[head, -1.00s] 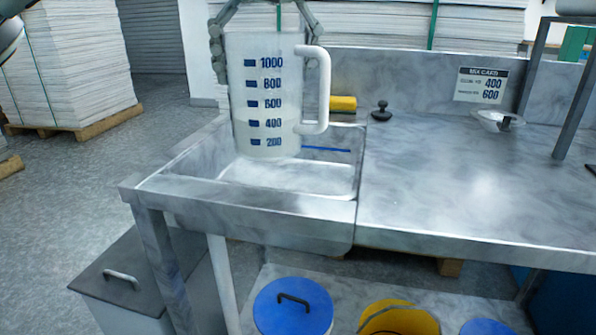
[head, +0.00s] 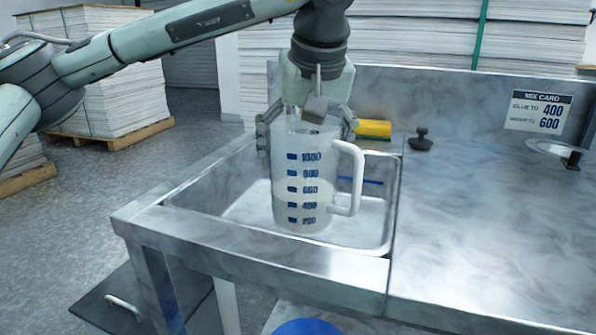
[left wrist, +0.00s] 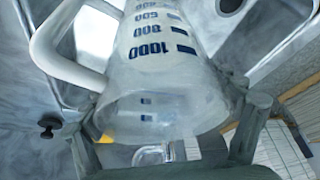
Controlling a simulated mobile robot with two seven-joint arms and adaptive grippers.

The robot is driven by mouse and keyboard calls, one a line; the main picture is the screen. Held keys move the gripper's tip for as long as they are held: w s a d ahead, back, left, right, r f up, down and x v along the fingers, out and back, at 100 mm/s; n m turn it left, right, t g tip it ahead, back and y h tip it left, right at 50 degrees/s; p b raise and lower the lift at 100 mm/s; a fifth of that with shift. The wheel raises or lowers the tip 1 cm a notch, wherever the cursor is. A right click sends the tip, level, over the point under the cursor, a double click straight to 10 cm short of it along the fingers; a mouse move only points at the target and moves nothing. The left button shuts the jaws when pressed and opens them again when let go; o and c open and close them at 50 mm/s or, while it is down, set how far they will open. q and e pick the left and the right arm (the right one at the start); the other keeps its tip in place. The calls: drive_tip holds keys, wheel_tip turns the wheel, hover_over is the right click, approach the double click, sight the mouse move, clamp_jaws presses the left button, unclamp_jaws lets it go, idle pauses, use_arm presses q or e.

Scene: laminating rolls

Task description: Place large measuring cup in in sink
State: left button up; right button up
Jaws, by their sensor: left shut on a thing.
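The large measuring cup (head: 308,190) is translucent, with blue marks up to 1000 and a white handle on its right side. It is upright over or inside the sink (head: 240,208), a metal basin set in the left part of the counter. I cannot tell whether its base touches the sink floor. My left gripper (head: 308,128) comes down from above and is shut on the cup near its rim. In the left wrist view the cup (left wrist: 158,85) fills the middle, with the gripper fingers (left wrist: 165,125) at its sides. My right gripper is not in view.
A yellow sponge-like block (head: 373,130) lies at the sink's back edge. A black stopper (head: 420,140) stands on the counter right of the basin. A mix card (head: 538,111) is on the backsplash. The counter (head: 480,230) is mostly clear. Paper stacks (head: 105,75) stand behind left.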

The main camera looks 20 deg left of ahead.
use_arm(q)
wheel_tip(320, 180, down, 3)
drive_tip(key=shift+w+r, duration=0.1)
drive_tip(key=shift+r, duration=0.05)
drive_tip(key=w+a, duration=0.2)
drive_tip(key=w, duration=0.1)
drive_tip(key=shift+w+a, duration=0.15)
drive_tip(key=shift+w, duration=0.1)
drive_tip(key=shift+f, duration=0.6)
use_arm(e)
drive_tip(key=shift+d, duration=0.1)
use_arm(q)
drive_tip(key=shift+s, duration=0.1)
drive_tip(key=o, duration=1.6)
drive_tip(key=shift+f, duration=0.1)
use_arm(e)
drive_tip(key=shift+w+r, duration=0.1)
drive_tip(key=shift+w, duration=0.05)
